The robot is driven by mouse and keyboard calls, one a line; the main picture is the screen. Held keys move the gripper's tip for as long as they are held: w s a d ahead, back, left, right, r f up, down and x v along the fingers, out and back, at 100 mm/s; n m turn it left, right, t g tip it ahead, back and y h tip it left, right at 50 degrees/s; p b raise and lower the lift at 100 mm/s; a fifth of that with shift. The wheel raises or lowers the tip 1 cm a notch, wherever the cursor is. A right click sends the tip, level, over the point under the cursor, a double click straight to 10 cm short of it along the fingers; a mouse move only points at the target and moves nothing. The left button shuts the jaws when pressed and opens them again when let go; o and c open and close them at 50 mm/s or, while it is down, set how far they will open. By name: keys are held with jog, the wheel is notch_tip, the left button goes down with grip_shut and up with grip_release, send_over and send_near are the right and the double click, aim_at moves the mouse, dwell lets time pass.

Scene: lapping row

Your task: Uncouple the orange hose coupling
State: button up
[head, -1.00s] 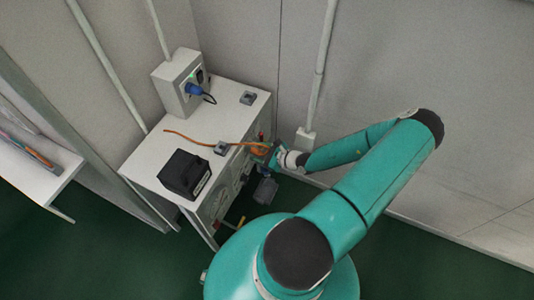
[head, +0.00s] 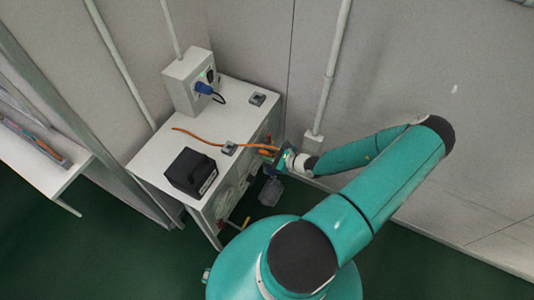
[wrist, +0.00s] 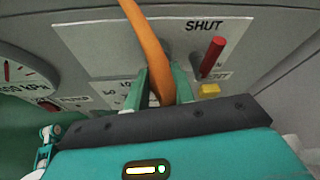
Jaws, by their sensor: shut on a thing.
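The orange hose (head: 205,139) runs across the white bench top and over its right edge to the front panel. In the wrist view the orange hose (wrist: 147,42) comes down from the top and passes between the two fingers. My gripper (wrist: 161,88) is shut on its orange end, the coupling, close in front of the panel. In the head view my gripper (head: 281,158) is at the panel's right part. The tip of the coupling is hidden behind my gripper's dark body, so I cannot tell whether it is still seated.
A red lever (wrist: 212,55) stands under the word SHUT, right of my gripper, above a yellow button (wrist: 208,90). A gauge (wrist: 22,80) is at left. A black box (head: 190,172) and a socket box (head: 190,82) with a blue plug are on the bench. A wall pipe (head: 331,85) stands behind.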

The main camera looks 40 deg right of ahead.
jog(key=shift+s+d, duration=0.2)
jog(key=shift+s, duration=0.35)
jog(key=shift+s+d, duration=0.2)
jog(key=shift+s, duration=0.35)
jog(key=shift+s+d, duration=0.35)
jog(key=shift+s, duration=0.55)
jog(key=shift+s+d, duration=0.3)
jog(key=shift+s, duration=0.6)
jog(key=shift+w+r, duration=0.1)
